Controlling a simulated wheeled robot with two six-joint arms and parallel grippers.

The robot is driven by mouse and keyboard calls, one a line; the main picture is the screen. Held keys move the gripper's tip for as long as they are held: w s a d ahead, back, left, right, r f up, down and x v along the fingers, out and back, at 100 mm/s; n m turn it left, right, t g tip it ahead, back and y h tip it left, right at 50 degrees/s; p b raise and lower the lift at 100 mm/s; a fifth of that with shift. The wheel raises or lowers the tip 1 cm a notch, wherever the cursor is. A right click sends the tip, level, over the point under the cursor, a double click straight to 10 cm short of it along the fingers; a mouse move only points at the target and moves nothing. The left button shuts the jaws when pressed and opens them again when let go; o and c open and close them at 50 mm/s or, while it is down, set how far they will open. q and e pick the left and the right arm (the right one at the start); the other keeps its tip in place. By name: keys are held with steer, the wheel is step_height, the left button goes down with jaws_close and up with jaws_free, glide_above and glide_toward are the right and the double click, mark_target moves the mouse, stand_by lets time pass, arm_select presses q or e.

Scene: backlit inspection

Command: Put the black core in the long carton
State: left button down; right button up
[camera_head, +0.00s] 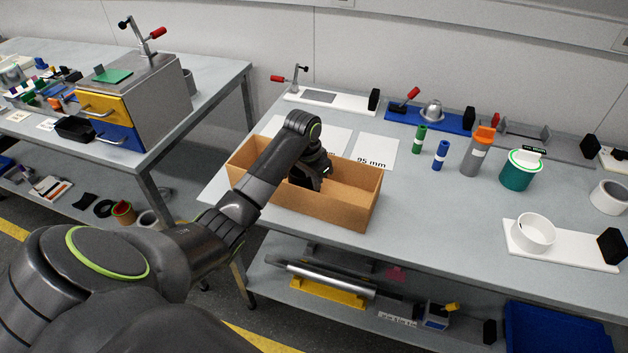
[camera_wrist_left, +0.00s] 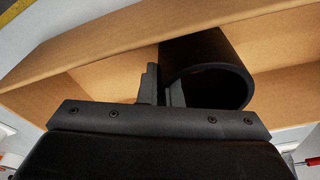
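The long carton (camera_head: 345,207) is an open brown cardboard box on the table under my left arm. In the left wrist view its cardboard wall (camera_wrist_left: 90,50) runs across the picture. The black core (camera_wrist_left: 208,65) is a short hollow black tube, seen in the left wrist view at the carton's opening, between the walls. My left gripper (camera_wrist_left: 161,88) has its two fingers close together on the core's wall, one outside and one in the bore. In the head view the left gripper (camera_head: 312,178) is dark and low in the carton, and the core blends with it. Whether the core touches the carton floor is hidden.
Green (camera_head: 419,139) and blue (camera_head: 440,154) tubes, a grey bottle (camera_head: 478,156) and a teal container (camera_head: 519,170) stand right of the carton. A white ring (camera_head: 533,232) sits on a white board. The table just right of the carton is clear.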

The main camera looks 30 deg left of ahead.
arm_select(q)
steer(key=shift+f, duration=0.1)
steer(key=c, duration=2.1)
jaws_free()
steer(key=shift+f, duration=0.15)
steer(key=o, duration=0.5)
step_height(320, 180, up, 12)
steer(key=s, duration=0.2)
steer(key=shift+a, duration=0.25)
steer(key=shift+s, duration=0.1)
